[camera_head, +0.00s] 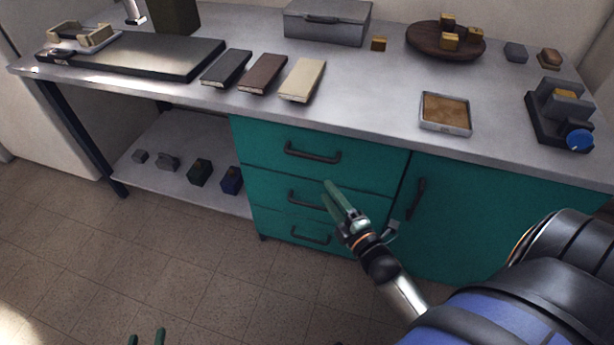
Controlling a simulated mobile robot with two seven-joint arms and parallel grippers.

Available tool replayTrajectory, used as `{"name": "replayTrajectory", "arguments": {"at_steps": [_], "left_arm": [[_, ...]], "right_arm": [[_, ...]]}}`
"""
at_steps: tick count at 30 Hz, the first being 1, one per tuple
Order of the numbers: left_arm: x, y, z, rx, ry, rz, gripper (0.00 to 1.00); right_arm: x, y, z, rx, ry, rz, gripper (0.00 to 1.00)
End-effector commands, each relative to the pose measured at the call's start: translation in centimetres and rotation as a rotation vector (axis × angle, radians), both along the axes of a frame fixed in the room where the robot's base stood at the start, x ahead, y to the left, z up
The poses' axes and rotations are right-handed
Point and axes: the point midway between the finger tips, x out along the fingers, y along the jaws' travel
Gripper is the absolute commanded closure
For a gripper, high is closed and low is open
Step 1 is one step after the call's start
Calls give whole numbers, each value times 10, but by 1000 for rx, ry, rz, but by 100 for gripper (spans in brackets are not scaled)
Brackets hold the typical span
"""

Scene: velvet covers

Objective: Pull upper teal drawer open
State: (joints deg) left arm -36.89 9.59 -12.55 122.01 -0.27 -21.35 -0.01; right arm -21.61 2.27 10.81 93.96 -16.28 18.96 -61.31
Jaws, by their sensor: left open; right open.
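The upper teal drawer (273,153) is the top one of a stack of three under the workbench, and its front looks flush with the cabinet. Its dark bar handle (313,154) is in plain view. My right gripper (338,190) is in front of the drawers, just below and to the right of that handle, with its green fingers apart and empty. It partly covers the middle drawer's handle (303,198). The lowest drawer's handle (309,234) shows below. My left gripper (147,340) shows only as two green fingertips at the bottom edge, apart and empty.
A teal door (470,200) with an upright handle (415,198) adjoins the drawers on the right. The grey worktop (370,85) carries several books, a box (328,22) and a shallow tray (445,113). An open shelf (180,140) with small blocks lies left. The tiled floor in front is clear.

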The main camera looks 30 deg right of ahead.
Motion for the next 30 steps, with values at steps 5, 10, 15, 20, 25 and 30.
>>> {"name": "replayTrajectory", "arguments": {"at_steps": [5, 10, 15, 20, 25, 30], "left_arm": [[6, -3, -15, -2, -41, -9, 50], [9, -3, -9, -2, -67, -12, 50], [17, -3, 7, -1, -137, -17, 50], [27, -3, 33, -2, -250, -25, 50], [34, -4, 63, -2, -373, -36, 50], [37, -5, 85, -3, -463, -44, 50]], "right_arm": [[8, -13, -14, -207, -82, -15, 53], [16, -16, -10, -267, -106, -21, 53], [42, -18, -5, -267, -108, -20, 53], [76, -20, -1, -266, -107, -20, 53], [106, -23, 3, -265, -105, -20, 53], [125, -24, 5, -263, -103, -19, 53]]}}
